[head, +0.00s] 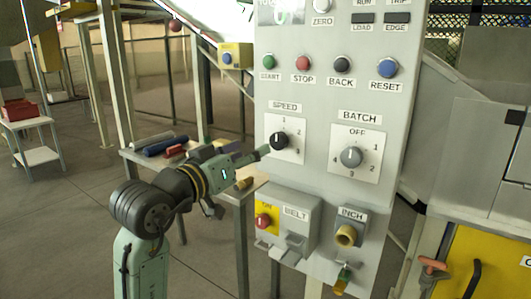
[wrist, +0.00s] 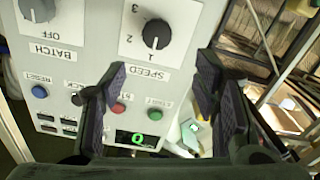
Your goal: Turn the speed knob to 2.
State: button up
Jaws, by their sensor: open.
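The speed knob (head: 279,142) is a round black knob on a white plate marked 1, 2 and 3 on the grey panel. Its white pointer line points at about 1. The knob also shows at the top of the wrist view (wrist: 152,32), where the panel is upside down. My gripper (wrist: 163,78) is open and empty, its dark fingers spread apart. The knob lies beyond the fingertips, not visibly between them. In the head view my gripper (head: 260,153) reaches in from the lower left, close to the knob. I cannot tell whether it touches the panel.
The grey batch knob (head: 352,157) is to the right. Start (head: 269,61), stop, back and reset buttons sit above. A belt box with a red button (head: 264,221) and an inch button (head: 346,236) project below. A table (head: 140,158) with loose items stands behind my arm.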

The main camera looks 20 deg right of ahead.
aim_at(276, 141)
jog(key=p+x, duration=0.1)
jog(key=x, duration=0.2)
jog(key=p+x, duration=0.1)
jog(key=x, duration=0.3)
jog(key=p+x, duration=0.1)
jog(key=x, duration=0.3)
jog(key=shift+s+d+f, duration=0.2)
jog(key=shift+s+f, duration=0.05)
jog(key=shift+f, duration=0.15)
jog(key=c, duration=1.2)
jog(key=shift+o, duration=0.2)
